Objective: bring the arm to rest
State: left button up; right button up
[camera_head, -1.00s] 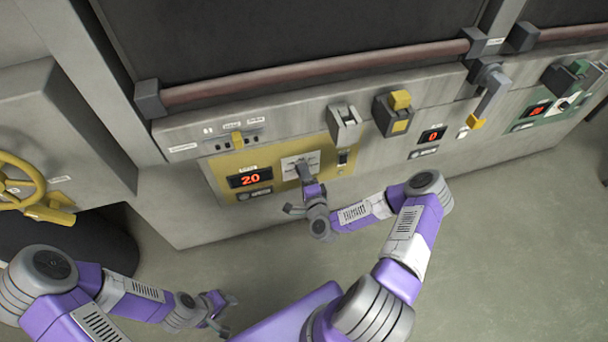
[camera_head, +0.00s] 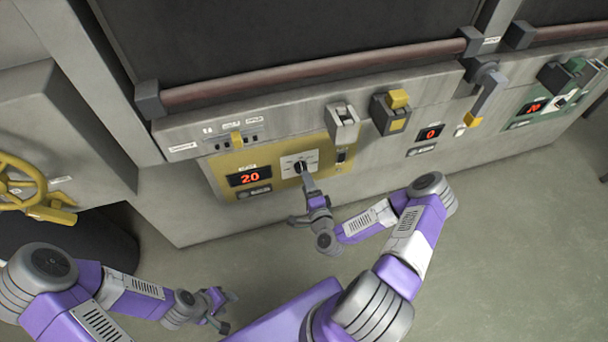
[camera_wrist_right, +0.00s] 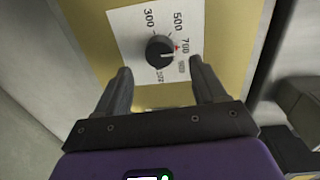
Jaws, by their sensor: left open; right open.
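My right gripper (camera_head: 303,200) is open and empty in front of the yellow panel (camera_head: 226,193), just below the black dial knob (camera_head: 300,167). In the right wrist view, the open fingers of the right gripper (camera_wrist_right: 161,75) stand either side of the same knob (camera_wrist_right: 159,52), apart from it. The knob sits on a white scale plate (camera_wrist_right: 128,38) marked 300, 500 and 700, with a small red mark near 700. My left gripper (camera_head: 226,311) is open and empty over the floor at the lower left.
A red display (camera_head: 250,179) reads 20; another display (camera_head: 431,133) reads 0. A long handle bar (camera_head: 310,75) runs above the panel. A yellow handwheel (camera_head: 22,185) is at the left and a yellow-tipped lever (camera_head: 487,95) at the right. The floor (camera_head: 500,230) at right is clear.

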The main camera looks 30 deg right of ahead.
jog(key=shift+v, duration=1.15)
jog(key=s+a+f+n+g+y+p, duration=0.1)
jog(key=a+f+n+g+y, duration=0.25)
jog(key=a+n, duration=0.2)
jog(key=s+a+f+n+g+y, duration=0.1)
jog(key=a+f+n+g+y, duration=0.1)
jog(key=a+n+y, duration=0.35)
jog(key=s+a+n+g, duration=0.3)
jog(key=s+g, duration=0.2)
jog(key=s, duration=0.1)
jog(key=s+a+f+n+g+h+p, duration=0.1)
jog(key=s+a+n+g, duration=0.2)
jog(key=s+g, duration=0.3)
jog(key=shift+s+a+f+n+p, duration=0.2)
jog(key=shift+s+a+n+p, duration=0.15)
jog(key=shift+s+a, duration=0.3)
